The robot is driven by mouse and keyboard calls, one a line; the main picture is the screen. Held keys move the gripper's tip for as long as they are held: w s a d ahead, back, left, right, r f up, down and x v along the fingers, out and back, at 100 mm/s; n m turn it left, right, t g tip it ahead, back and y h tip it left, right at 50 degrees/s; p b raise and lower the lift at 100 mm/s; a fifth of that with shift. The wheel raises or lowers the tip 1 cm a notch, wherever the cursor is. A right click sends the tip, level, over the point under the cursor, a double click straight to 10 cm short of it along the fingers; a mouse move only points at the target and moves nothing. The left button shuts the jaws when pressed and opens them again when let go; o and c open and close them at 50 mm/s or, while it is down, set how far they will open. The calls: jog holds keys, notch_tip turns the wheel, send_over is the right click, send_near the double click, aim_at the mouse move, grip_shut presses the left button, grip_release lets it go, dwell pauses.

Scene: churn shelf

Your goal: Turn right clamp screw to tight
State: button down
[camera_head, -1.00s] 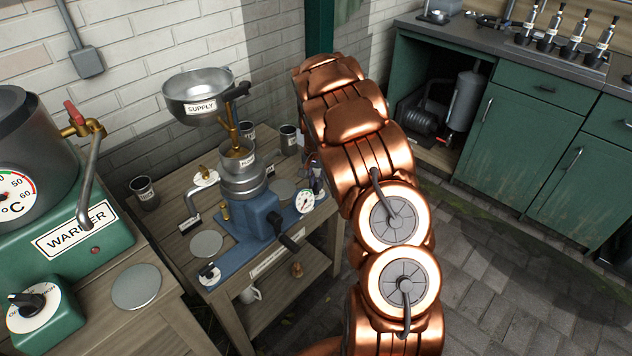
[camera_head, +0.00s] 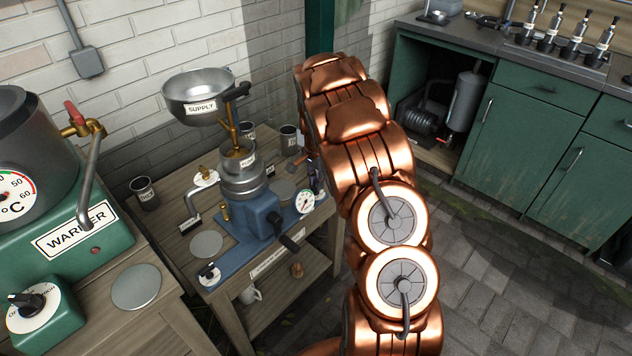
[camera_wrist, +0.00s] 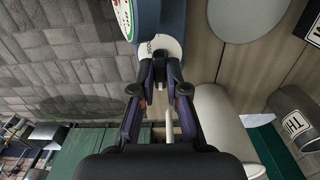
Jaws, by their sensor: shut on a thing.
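The blue separator base (camera_head: 240,250) stands on the small wooden table, with a pressure gauge (camera_head: 305,201) at its right end. My gripper (camera_wrist: 160,75) is at that end, its dark fingers close together on the right clamp screw. The gauge (camera_wrist: 126,14) is beside the plate in the wrist view. In the head view my gripper (camera_head: 317,180) is small and partly hidden by my copper arm.
A SUPPLY bowl (camera_head: 198,92) stands above the separator. A crank handle (camera_head: 289,243) sticks out at its front. Several cups stand on the table, one (camera_head: 144,193) at the left. The green warmer (camera_head: 85,250) is at left. Paved floor lies open at right.

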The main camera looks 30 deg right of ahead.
jog(key=c, duration=1.2)
grip_release()
notch_tip(320, 180, up, 12)
jog(key=shift+r, duration=0.1)
jog(key=s+a+r+n+g, duration=0.1)
jog(key=s+a+r+n, duration=0.3)
jog(key=s+a, duration=0.5)
jog(key=s+a+r+n, duration=0.35)
jog(key=s+a, duration=0.35)
jog(key=s, duration=0.3)
jog(key=s+a+f+n+g, duration=0.1)
jog(key=s+a+n, duration=0.3)
jog(key=s, duration=0.6)
jog(key=s+a+f+n+g, duration=0.1)
jog(key=s+a+n, duration=0.3)
jog(key=s, duration=0.6)
jog(key=shift+t, duration=0.6)
jog(key=r+p, duration=0.8)
jog(key=w+r+p, duration=0.1)
jog(key=r+p, duration=0.3)
jog(key=r, duration=0.1)
jog(key=shift+r+p, duration=0.1)
jog(key=shift+p, duration=0.2)
